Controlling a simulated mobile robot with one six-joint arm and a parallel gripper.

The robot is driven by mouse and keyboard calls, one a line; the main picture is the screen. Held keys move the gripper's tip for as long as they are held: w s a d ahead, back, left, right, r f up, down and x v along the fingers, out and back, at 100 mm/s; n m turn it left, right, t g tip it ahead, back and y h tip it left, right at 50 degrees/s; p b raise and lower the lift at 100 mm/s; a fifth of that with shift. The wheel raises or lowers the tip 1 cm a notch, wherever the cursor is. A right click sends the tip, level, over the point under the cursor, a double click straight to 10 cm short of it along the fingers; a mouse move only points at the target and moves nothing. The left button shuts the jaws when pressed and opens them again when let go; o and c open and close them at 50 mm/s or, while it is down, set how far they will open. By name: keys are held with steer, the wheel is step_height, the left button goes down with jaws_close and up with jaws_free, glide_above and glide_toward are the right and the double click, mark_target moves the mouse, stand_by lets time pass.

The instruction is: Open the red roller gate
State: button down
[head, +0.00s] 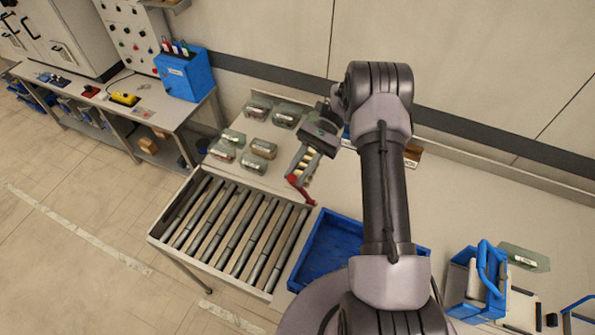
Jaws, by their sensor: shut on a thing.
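The red roller gate (301,191) shows as a short, bent red bar at the far right corner of the roller conveyor (236,231). My gripper (303,172) reaches down to it from above and is shut on it. The gripper's fingers hide part of the gate, so its full shape and exact angle are hard to tell.
A blue crate (326,252) stands right of the rollers, partly behind my arm. Several clear-lidded boxes (264,149) sit on the table beyond the rollers. A blue carrier (478,278) stands at the right. The rollers look empty.

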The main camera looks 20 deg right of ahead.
steer(key=c, duration=1.2)
jaws_free()
steer(key=shift+d, duration=0.1)
steer(key=shift+c, duration=0.2)
steer(key=shift+w, duration=0.1)
steer(key=p+v, duration=0.1)
steer(key=v, duration=0.6)
steer(key=shift+d+p, duration=0.2)
steer(key=shift+p, duration=0.1)
steer(key=shift+w, duration=0.1)
